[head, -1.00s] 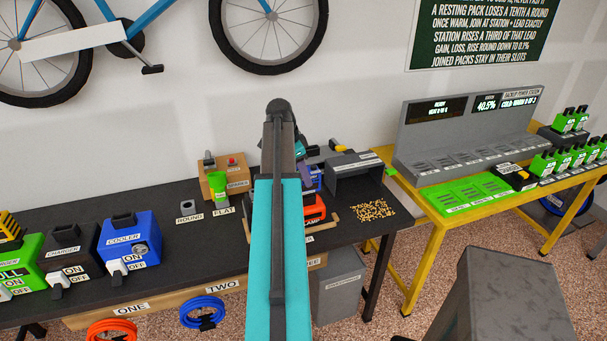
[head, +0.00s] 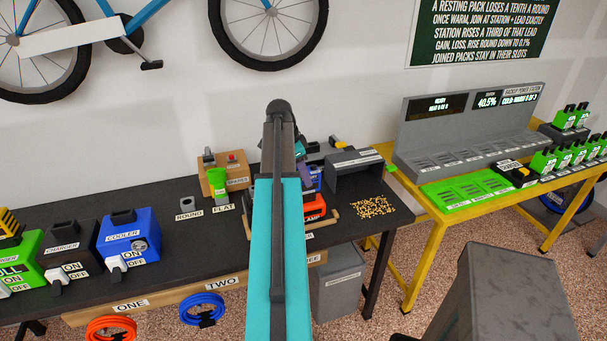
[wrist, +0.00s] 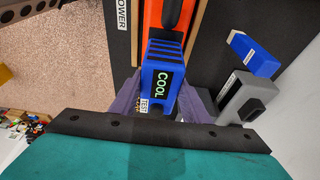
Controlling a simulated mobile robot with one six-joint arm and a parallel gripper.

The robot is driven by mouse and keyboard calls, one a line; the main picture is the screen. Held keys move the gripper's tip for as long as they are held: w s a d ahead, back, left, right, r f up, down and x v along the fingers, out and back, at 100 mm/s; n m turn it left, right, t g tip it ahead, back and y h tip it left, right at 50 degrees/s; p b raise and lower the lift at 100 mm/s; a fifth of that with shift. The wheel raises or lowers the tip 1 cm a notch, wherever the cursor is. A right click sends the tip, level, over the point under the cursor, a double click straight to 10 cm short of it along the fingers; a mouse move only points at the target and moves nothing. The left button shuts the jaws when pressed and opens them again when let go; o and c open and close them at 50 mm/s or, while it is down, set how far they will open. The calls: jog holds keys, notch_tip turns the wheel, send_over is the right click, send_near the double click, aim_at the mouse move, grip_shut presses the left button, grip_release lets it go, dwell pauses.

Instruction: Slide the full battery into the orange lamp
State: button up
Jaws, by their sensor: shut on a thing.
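A blue battery (wrist: 161,72) with a lit "COOL" label sits between the purple-grey fingers of my gripper (wrist: 160,103) in the wrist view. My gripper is shut on it. The orange lamp (wrist: 176,14) lies directly beyond the battery's far end. The battery's striped end overlaps the lamp's near edge in the picture; I cannot tell how deep it sits. In the head view the orange lamp (head: 315,208) shows beside my teal arm, with a bit of blue (head: 315,181) behind it. My arm hides most of the lamp and my fingers there.
A dark open-fronted box (head: 358,175) stands right of the lamp. A grey block (wrist: 240,98) and a blue block (wrist: 254,52) lie right of the battery. A blue cooler (head: 128,238) and black charger (head: 66,250) stand left. A yellow bench (head: 440,219) holds green packs.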

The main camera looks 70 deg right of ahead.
jog(key=o, duration=1.6)
jog(key=shift+f, duration=0.15)
jog(key=shift+b+v, duration=1.75)
jog(key=shift+v, duration=5.2)
